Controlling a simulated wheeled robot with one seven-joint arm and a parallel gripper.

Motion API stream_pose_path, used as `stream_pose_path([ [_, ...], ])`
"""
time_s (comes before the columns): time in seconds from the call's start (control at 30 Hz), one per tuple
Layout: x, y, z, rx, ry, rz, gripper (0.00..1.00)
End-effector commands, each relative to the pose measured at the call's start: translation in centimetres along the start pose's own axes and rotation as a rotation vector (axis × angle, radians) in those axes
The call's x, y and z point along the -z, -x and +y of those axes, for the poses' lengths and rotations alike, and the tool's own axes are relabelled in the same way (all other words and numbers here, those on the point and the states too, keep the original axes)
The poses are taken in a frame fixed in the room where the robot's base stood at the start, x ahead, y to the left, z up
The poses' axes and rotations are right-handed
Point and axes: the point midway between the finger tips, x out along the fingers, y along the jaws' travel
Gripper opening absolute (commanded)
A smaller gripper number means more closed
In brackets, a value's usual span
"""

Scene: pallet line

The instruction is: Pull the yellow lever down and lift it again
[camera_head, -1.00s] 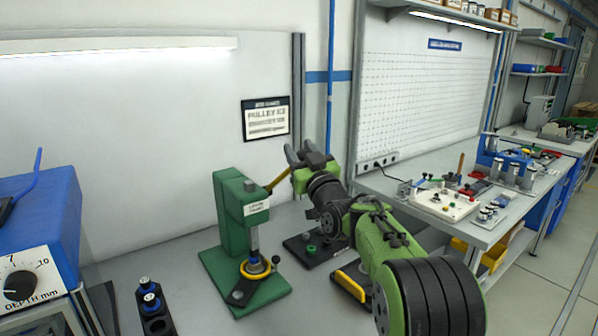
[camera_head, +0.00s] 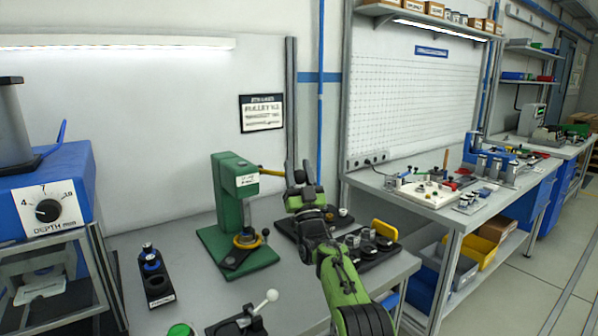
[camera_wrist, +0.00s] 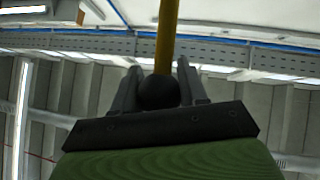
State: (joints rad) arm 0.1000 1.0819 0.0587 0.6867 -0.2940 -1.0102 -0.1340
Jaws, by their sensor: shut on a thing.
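The yellow lever (camera_head: 271,170) sticks out to the right from the head of the green press (camera_head: 233,205) in the head view. It is close to level, dipping slightly toward its outer end. My gripper (camera_head: 299,172) is at that outer end, and its fingers hide the tip. In the wrist view the yellow lever (camera_wrist: 167,38) runs up and away from a dark round knob (camera_wrist: 158,92). The knob sits between the two fingers of my gripper (camera_wrist: 159,68), which are shut on it.
A black block with blue-topped pieces (camera_head: 152,272) stands left of the press. A white-knobbed lever fixture (camera_head: 247,318) is at the front. Dark fixtures (camera_head: 372,246) lie right of my arm. A blue depth-dial unit (camera_head: 60,195) is at left.

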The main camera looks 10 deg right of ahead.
Motion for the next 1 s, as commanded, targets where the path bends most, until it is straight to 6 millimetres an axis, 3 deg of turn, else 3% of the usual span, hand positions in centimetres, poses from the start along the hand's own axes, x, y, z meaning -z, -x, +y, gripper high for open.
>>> stream_pose_path([
  [0.4, -0.5, 0.3, 0.1, -0.002, -0.003, -0.001, 0.0],
  [0.43, -0.5, 0.3, 0.1, -0.002, -0.003, -0.002, 0.47],
  [0.57, -0.5, 0.3, 0.0, -0.002, -0.002, -0.002, 0.67],
  [0.87, -0.3, 0.3, 0.0, -0.001, -0.002, 0.0, 0.67],
  [1.0, -0.5, 1.4, -0.1, 0.002, -0.002, -0.002, 0.67],
])
